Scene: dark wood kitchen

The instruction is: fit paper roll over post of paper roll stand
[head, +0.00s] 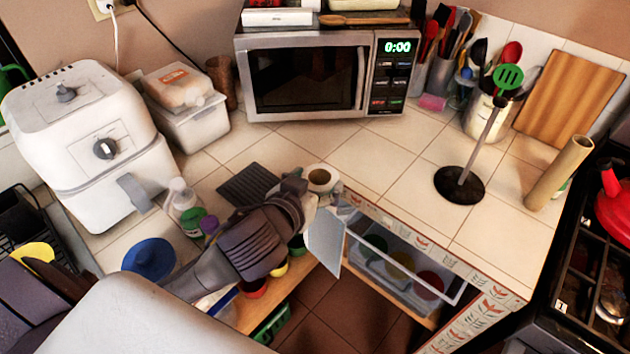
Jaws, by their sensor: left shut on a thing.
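The paper roll (322,180) is white with a round dark-centred hole in its top, which faces up towards the camera. My left gripper (308,196) reaches in from the lower left and is shut on the roll, near the counter's front edge. The gripper hides part of the roll, and I cannot tell whether the roll touches the counter. The paper roll stand (459,186) is to the right, with a round black base on the tiles and an upright metal post (482,142). The post is bare, and the roll is apart from it. My right gripper is not in view.
A microwave (305,75) stands behind. A utensil pot (483,118) with a green slotted turner (508,77) is behind the stand. The tiles between roll and stand are clear. An open drawer (400,265) lies below.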

